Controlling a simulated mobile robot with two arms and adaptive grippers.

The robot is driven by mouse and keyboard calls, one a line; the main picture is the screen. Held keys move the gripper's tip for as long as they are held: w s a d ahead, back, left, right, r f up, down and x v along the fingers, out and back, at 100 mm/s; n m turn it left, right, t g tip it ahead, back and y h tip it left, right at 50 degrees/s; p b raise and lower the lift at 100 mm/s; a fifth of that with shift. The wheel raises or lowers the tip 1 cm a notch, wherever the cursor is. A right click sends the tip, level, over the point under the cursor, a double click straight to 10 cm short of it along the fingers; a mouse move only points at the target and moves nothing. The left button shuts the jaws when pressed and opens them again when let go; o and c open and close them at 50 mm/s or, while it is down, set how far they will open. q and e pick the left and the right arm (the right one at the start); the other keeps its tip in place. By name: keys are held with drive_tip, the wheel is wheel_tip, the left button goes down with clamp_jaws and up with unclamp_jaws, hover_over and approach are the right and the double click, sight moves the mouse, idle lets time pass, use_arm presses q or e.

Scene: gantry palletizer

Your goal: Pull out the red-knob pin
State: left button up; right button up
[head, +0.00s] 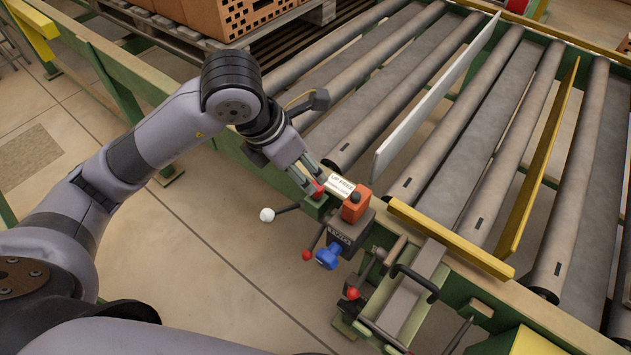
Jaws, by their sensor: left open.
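A small red knob (318,191) shows right at the tips of my left gripper (313,184), beside the label plate reading "UP FREE" (341,188). The gripper is open and reaches down to it from the upper left. Its fingers partly cover this spot, so I cannot tell whether they touch the knob. Two other red knobs show below: a small red ball (307,255) on a lever and another red ball (352,293) near the lower bracket. My right gripper is not in view.
An orange-red block (355,206), a blue knob (328,257) and a white ball handle (267,215) sit close by. The roller conveyor (420,110) with its yellow guide rail (450,238) lies to the right. Open floor (215,240) is at the left.

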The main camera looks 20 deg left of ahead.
sight(316, 185)
use_arm(q)
drive_tip(key=x, duration=0.9)
drive_tip(key=shift+w+f+p, duration=0.1)
drive_tip(key=shift+f+p, duration=0.1)
drive_tip(key=shift+p, duration=0.1)
drive_tip(key=shift+r, duration=0.1)
clamp_jaws()
